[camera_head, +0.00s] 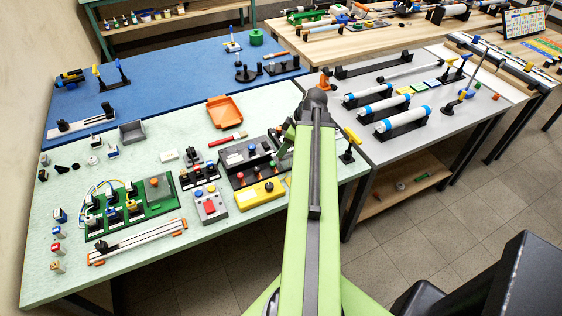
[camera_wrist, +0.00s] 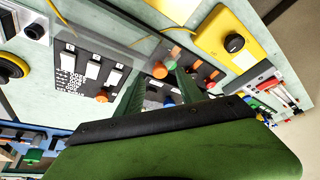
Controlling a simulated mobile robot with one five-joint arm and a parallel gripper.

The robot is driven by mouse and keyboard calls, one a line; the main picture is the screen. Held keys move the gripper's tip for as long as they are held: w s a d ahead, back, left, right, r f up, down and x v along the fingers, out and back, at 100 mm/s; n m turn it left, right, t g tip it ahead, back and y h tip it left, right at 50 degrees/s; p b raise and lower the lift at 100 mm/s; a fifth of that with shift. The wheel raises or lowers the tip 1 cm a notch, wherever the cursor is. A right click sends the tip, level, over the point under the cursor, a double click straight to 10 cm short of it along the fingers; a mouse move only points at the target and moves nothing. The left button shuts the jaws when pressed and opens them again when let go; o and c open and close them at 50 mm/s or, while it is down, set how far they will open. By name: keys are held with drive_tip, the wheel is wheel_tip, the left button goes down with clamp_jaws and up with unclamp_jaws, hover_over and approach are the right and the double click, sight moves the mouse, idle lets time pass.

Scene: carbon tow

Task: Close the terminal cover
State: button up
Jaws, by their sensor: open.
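My gripper (camera_wrist: 161,73) is open in the wrist view, its two green fingers apart over a black control panel (camera_wrist: 88,64) with white switches and coloured buttons. A clear, see-through sheet (camera_wrist: 138,38) spans part of this view beside the panel; it looks like the terminal cover, but its hinge and angle are unclear. I see nothing held between the fingers. In the head view the black panel box (camera_head: 247,153) stands on the pale green table, just left of my arm's end. The cover cannot be made out there, and my arm hides the fingertips.
A yellow box with a black knob (camera_head: 258,193) sits in front of the panel; it also shows in the wrist view (camera_wrist: 228,45). A grey box with a red button (camera_head: 209,204), a green circuit board (camera_head: 130,211) and an orange tray (camera_head: 224,112) stand nearby.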

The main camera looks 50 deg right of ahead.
drive_tip(key=b+x, duration=0.1)
drive_tip(key=x, duration=0.1)
drive_tip(key=shift+w+f, duration=0.1)
drive_tip(key=shift+f, duration=0.15)
clamp_jaws()
idle(1.2)
